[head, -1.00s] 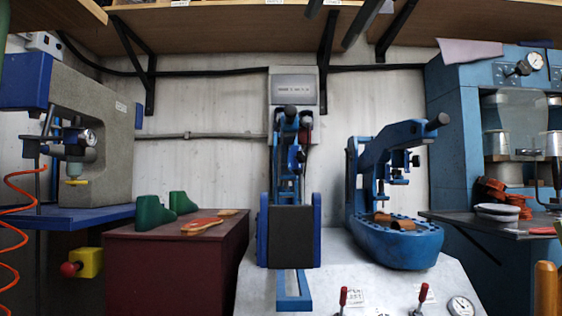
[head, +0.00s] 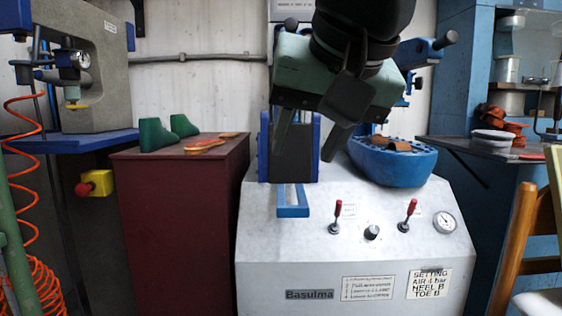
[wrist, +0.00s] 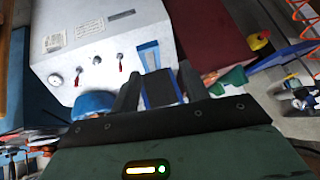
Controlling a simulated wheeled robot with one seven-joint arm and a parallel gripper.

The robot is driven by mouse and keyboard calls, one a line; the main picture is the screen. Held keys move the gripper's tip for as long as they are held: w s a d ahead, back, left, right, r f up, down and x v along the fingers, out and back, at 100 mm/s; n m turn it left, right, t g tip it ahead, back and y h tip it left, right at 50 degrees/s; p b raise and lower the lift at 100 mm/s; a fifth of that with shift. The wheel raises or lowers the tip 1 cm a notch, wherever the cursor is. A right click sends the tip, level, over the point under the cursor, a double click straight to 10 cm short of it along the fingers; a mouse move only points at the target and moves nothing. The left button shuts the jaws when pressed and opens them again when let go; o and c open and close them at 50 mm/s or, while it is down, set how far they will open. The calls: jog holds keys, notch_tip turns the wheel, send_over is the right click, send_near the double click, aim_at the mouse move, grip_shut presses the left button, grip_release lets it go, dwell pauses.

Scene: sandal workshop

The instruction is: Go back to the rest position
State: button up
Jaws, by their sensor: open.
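My gripper (head: 303,152) hangs in the upper middle of the head view. Its green body and dark wrist are in front of the heel-and-toe machine (head: 370,260), and its two dark fingers point down, apart, with nothing seen between them. In the wrist view the fingers (wrist: 160,85) are also apart, with the machine's dark, blue-sided pad (wrist: 162,90) showing beyond them. The gripper hides part of the machine's upper works and of its blue right-hand unit (head: 395,170).
A maroon cabinet (head: 185,215) with green lasts (head: 155,134) and orange soles (head: 208,143) stands left. Red-topped levers (head: 337,215) and a gauge (head: 445,222) are on the machine's sloping panel. A wooden chair (head: 515,245) stands at right, an orange coiled hose (head: 40,285) at left.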

jog(key=s+d+f+n+g+h+p, duration=0.1)
jog(key=s+d+f+n+g, duration=0.25)
jog(key=f, duration=0.55)
jog(key=s+d+f+n+g+p, duration=0.1)
jog(key=s+d+f+g, duration=0.1)
jog(key=s+d+f, duration=0.5)
jog(key=s+d+f+n+g+h, duration=0.1)
jog(key=s+f+n+g, duration=0.15)
jog(key=f, duration=0.95)
notch_tip(320, 180, up, 37)
jog(key=p, duration=3.7)
jog(key=shift+s+a, duration=0.15)
